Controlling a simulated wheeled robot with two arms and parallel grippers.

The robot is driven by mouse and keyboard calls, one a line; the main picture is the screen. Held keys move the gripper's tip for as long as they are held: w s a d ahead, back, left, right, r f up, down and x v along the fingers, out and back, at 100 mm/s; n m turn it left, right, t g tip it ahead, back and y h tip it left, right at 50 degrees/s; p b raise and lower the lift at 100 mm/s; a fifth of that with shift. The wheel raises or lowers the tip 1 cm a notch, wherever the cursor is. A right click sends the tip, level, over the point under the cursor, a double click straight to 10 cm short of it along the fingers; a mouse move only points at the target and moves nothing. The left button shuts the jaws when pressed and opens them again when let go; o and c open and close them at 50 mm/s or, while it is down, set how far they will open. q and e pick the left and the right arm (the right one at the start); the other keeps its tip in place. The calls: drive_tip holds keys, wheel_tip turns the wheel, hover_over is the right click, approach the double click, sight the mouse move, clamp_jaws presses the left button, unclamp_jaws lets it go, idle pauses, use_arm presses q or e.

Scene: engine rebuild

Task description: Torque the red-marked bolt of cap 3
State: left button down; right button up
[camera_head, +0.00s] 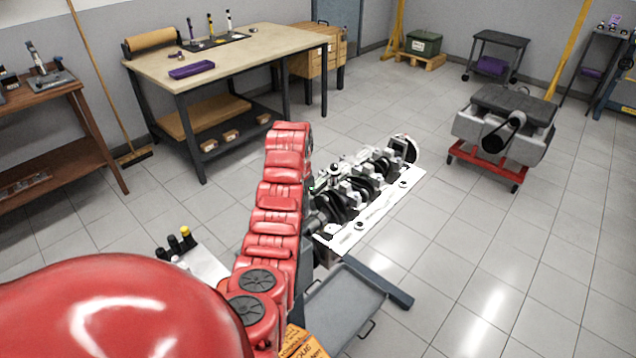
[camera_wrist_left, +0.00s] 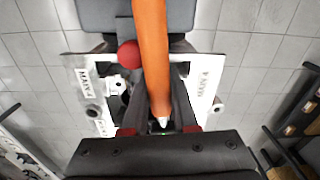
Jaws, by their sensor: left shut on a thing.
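The engine block (camera_head: 372,218) stands on its stand mid-floor, with its crankshaft and bearing caps facing up. My left arm crosses in front of its left end and hides my left gripper in the head view. Cap 3 is not identifiable. My right gripper is not in view.
A grey tray (camera_head: 342,305) sits low beside the engine stand. A small pale surface with dark bottles (camera_head: 182,243) is left of my arm. The workbench (camera_head: 225,55) stands behind, and another engine on a red stand (camera_head: 500,125) at right.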

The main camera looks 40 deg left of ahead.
use_arm(q)
drive_tip(key=shift+w+d+r+n+p, duration=0.15)
drive_tip(key=shift+d+n+p, duration=0.2)
drive_tip(key=shift+d+p, duration=0.25)
drive_tip(key=shift+w+d+r+n+p, duration=0.1)
drive_tip(key=shift+d+n+p, duration=0.25)
drive_tip(key=shift+d+p, duration=0.25)
drive_tip(key=shift+w+d+n+p, duration=0.1)
drive_tip(key=shift+d+n+p, duration=0.2)
drive_tip(key=shift+d+p, duration=0.1)
drive_tip(key=shift+d+f, duration=0.15)
drive_tip(key=shift+f, duration=0.05)
idle(0.7)
drive_tip(key=shift+r+p, duration=1.25)
drive_tip(key=shift+r, duration=0.1)
idle(3.1)
drive_tip(key=shift+r+p, duration=1.4)
drive_tip(key=shift+r, duration=0.05)
